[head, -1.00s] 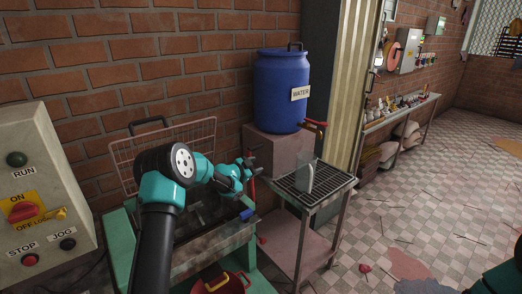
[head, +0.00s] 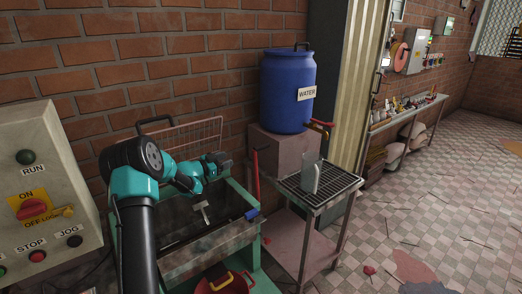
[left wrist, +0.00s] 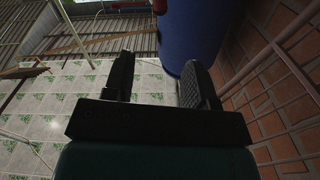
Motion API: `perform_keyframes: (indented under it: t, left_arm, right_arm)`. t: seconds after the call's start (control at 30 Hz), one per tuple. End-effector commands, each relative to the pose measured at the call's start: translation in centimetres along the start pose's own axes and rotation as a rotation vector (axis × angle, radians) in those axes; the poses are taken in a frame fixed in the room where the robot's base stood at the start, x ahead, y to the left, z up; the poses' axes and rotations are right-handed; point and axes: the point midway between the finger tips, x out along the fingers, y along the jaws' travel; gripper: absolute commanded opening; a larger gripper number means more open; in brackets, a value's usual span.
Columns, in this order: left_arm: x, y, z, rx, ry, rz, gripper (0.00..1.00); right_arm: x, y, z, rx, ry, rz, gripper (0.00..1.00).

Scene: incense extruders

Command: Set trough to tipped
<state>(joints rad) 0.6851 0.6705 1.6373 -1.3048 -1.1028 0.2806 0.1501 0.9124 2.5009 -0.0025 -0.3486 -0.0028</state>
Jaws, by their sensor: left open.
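The trough (head: 208,252) is a worn grey metal box in a teal frame, low and left of centre in the head view. A T-shaped metal piece (head: 202,211) shows in its dark inside. A blue-tipped part (head: 251,214) is at its right end, and a red upright bar (head: 255,180) stands behind that end. I cannot tell its tilt for certain. My left gripper (head: 224,160) is above the trough's back side, apart from it. In the left wrist view its two black fingers (left wrist: 159,82) are spread with nothing between them. My right gripper is out of view.
A wire rack (head: 195,134) stands behind the trough against the brick wall. A blue water barrel (head: 287,92) sits on a block to the right, beside a grated stand (head: 322,190). A control box (head: 45,190) is at the left. A red pot (head: 228,283) is below the trough.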

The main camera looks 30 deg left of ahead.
Motion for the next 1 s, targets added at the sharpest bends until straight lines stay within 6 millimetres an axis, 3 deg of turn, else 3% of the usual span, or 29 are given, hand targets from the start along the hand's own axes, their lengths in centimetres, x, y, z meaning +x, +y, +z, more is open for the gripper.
perform_keyframes:
  t: [0.27,0.43,1.0]
  left_arm:
    - [0.4,0.1,0.0,0.000,0.000,0.000,0.52]
    - [1.8,0.1,0.1,0.000,0.000,0.001,0.52]
    - [11.2,0.1,0.0,0.002,0.001,0.002,0.52]
  right_arm:
    - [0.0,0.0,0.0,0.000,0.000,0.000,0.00]
    - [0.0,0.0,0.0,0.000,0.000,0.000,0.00]
    - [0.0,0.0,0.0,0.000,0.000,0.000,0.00]
